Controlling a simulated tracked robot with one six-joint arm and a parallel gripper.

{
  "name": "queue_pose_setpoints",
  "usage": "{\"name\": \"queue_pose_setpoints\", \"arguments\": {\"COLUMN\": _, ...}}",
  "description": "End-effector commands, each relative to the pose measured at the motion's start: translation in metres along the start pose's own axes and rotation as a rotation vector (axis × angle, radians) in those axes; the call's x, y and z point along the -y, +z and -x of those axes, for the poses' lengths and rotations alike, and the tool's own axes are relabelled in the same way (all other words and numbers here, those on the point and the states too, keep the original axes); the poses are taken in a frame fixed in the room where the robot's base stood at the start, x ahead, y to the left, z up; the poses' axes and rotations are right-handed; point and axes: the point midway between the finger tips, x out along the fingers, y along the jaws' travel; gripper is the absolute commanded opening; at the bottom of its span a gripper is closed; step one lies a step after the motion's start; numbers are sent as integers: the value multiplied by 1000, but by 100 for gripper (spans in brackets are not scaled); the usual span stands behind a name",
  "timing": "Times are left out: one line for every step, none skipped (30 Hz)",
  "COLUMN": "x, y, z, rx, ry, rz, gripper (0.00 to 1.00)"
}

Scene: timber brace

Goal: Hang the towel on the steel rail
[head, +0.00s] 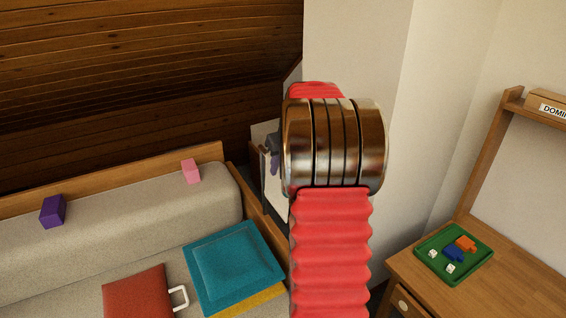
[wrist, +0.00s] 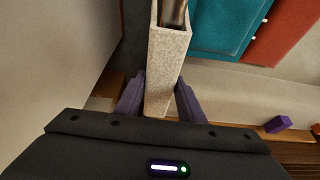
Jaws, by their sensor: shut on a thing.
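In the wrist view, my gripper (wrist: 160,98) has its two purple fingers on either side of a pale speckled towel (wrist: 168,62) and is shut on it. The towel runs up the picture as a narrow folded strip. At its top end a shiny brownish metal-like surface (wrist: 175,13) shows between the towel's two edges; I cannot tell for sure whether it is the steel rail. In the head view, a white panel, likely the towel (head: 273,193), hangs beside the grey-purple gripper (head: 274,155). My red arm hides much of that area.
On the right, a wooden desk (head: 500,290) holds a green tray (head: 425,244) with small pieces. A pale wall stands close behind my arm.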

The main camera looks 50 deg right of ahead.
Motion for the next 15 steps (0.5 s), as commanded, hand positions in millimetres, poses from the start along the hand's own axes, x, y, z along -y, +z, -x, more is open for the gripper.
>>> {"name": "queue_pose_setpoints", "arguments": {"x": 0, "y": 0, "z": -1, "rx": 0, "ry": 0, "rz": 0, "gripper": 0}}
{"name": "queue_pose_setpoints", "arguments": {"x": 0, "y": 0, "z": -1, "rx": 0, "ry": 0, "rz": 0, "gripper": 0}}
{"name": "queue_pose_setpoints", "arguments": {"x": 0, "y": 1, "z": -2, "rx": 0, "ry": 0, "rz": 0, "gripper": 0}}
{"name": "queue_pose_setpoints", "arguments": {"x": 0, "y": 1, "z": -2, "rx": 0, "ry": 0, "rz": 0, "gripper": 0}}
{"name": "queue_pose_setpoints", "arguments": {"x": 0, "y": 1, "z": -2, "rx": 0, "ry": 0, "rz": 0, "gripper": 0}}
{"name": "queue_pose_setpoints", "arguments": {"x": 0, "y": 1, "z": -2, "rx": -1, "ry": 0, "rz": 0, "gripper": 0}}
{"name": "queue_pose_setpoints", "arguments": {"x": 0, "y": 1, "z": -2, "rx": -1, "ry": 0, "rz": 0, "gripper": 0}}
{"name": "queue_pose_setpoints", "arguments": {"x": 0, "y": 1, "z": -2, "rx": -1, "ry": 0, "rz": 0, "gripper": 0}}
{"name": "queue_pose_setpoints", "arguments": {"x": 0, "y": 1, "z": -2, "rx": -1, "ry": 0, "rz": 0, "gripper": 0}}
{"name": "queue_pose_setpoints", "arguments": {"x": 0, "y": 1, "z": -2, "rx": -1, "ry": 0, "rz": 0, "gripper": 0}}
{"name": "queue_pose_setpoints", "arguments": {"x": 0, "y": 1, "z": -2, "rx": -1, "ry": 0, "rz": 0, "gripper": 0}}
{"name": "queue_pose_setpoints", "arguments": {"x": 0, "y": 1, "z": -2, "rx": -1, "ry": 0, "rz": 0, "gripper": 38}}
{"name": "queue_pose_setpoints", "arguments": {"x": 0, "y": 1, "z": -2, "rx": -1, "ry": 0, "rz": 0, "gripper": 40}}
{"name": "queue_pose_setpoints", "arguments": {"x": 0, "y": 1, "z": -2, "rx": -1, "ry": 0, "rz": 0, "gripper": 42}}
{"name": "queue_pose_setpoints", "arguments": {"x": 0, "y": 1, "z": -2, "rx": -1, "ry": 0, "rz": 0, "gripper": 45}}
